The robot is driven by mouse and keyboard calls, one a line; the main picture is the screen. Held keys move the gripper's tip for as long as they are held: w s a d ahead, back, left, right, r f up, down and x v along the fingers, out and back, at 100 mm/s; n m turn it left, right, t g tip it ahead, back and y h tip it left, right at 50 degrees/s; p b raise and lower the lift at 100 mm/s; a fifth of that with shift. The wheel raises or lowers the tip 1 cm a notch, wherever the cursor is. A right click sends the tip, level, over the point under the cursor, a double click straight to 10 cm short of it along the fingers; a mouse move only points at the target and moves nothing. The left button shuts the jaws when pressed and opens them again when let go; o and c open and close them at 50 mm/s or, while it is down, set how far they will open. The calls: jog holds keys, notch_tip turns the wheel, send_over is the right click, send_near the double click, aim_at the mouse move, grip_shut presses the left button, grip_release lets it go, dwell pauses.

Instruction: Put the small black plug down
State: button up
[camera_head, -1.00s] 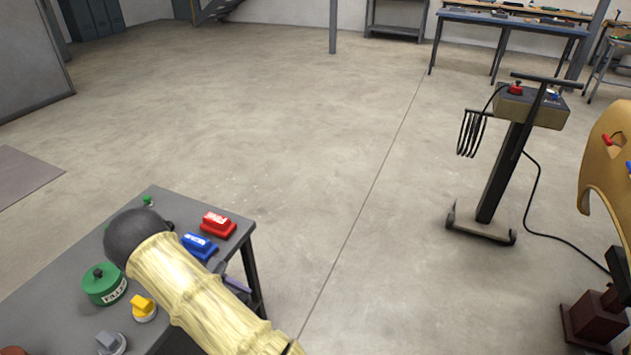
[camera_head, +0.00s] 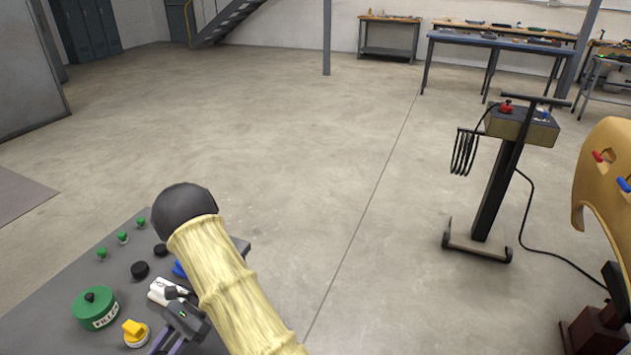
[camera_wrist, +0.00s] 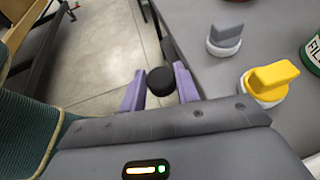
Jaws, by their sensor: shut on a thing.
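The small black plug (camera_wrist: 160,81) is a short dark cylinder. In the wrist view it sits between the two purple fingers of my gripper (camera_wrist: 158,88), which are shut on it. Floor and the edge of the grey table (camera_wrist: 205,75) show behind it, and I cannot tell its height. In the head view my gripper (camera_head: 167,342) is low in the picture, beside the yellow knob; the held plug is not visible there. Two other black plugs (camera_head: 140,269) (camera_head: 160,249) stand on the table.
A grey knob (camera_wrist: 225,40) shows in the wrist view. A control stand (camera_head: 490,190) is on the floor at right.

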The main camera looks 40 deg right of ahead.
jog(key=w+d+r+m+t+h, duration=0.2)
jog(key=w+d+m+t, duration=0.3)
jog(key=w+m+t, duration=0.35)
jog(key=d+m+t+h, duration=0.7)
jog(key=d+m, duration=0.1)
jog(key=d, duration=0.4)
jog(key=shift+w+f, duration=0.15)
jog(key=shift+f, duration=0.3)
jog(key=shift+m, duration=0.25)
